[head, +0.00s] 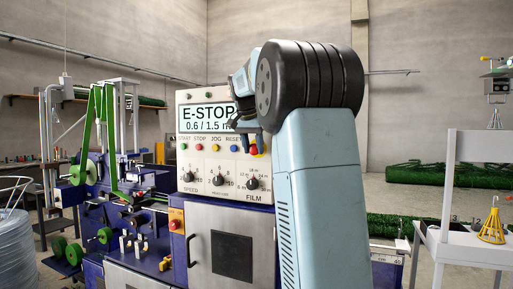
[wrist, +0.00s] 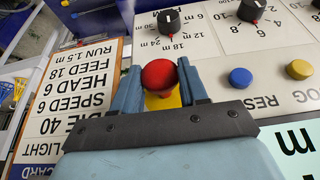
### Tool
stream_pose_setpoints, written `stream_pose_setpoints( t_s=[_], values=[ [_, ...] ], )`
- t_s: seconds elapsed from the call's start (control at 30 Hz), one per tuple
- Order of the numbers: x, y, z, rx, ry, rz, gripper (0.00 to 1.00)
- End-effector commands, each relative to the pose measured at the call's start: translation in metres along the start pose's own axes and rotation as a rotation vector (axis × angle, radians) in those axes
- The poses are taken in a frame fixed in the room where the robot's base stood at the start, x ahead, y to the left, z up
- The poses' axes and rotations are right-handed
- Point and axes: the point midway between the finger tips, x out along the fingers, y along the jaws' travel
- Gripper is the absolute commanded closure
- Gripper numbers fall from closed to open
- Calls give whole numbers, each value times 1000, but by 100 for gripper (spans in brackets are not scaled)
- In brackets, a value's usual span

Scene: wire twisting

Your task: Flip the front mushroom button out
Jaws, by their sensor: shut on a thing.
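A red mushroom button (wrist: 159,74) with a yellow backing sits on the machine's light control panel. It also shows in the head view (head: 254,150) at the panel's right edge, partly covered by my arm. My gripper (wrist: 160,88) has one finger on each side of the red cap and is shut on it; the wrist view is upside down. The gripper also shows in the head view (head: 246,137), dark against the panel. The display (head: 205,117) reads "E-STOP" and "0.6 / 1.5 m". A second red button (head: 173,225) sits lower on the machine's front.
Coloured buttons, among them a blue one (wrist: 240,77) and a yellow one (wrist: 299,69), sit beside the gripper. Black knobs (wrist: 168,20) are close by. A printed card (wrist: 70,95) lies beside the panel. A white stand (head: 465,180) is at the right.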

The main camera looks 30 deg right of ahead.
Motion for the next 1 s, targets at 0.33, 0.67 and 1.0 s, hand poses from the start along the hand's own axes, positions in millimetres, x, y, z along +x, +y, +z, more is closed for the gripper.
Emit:
stream_pose_setpoints(
  t_s=[0.33,0.67,1.0],
  values=[
    [0,-2,2,-4,-4,-2,32],
    [-6,-2,1,-3,-2,-2,32],
    [-63,-3,1,-4,0,-3,32]
  ],
)
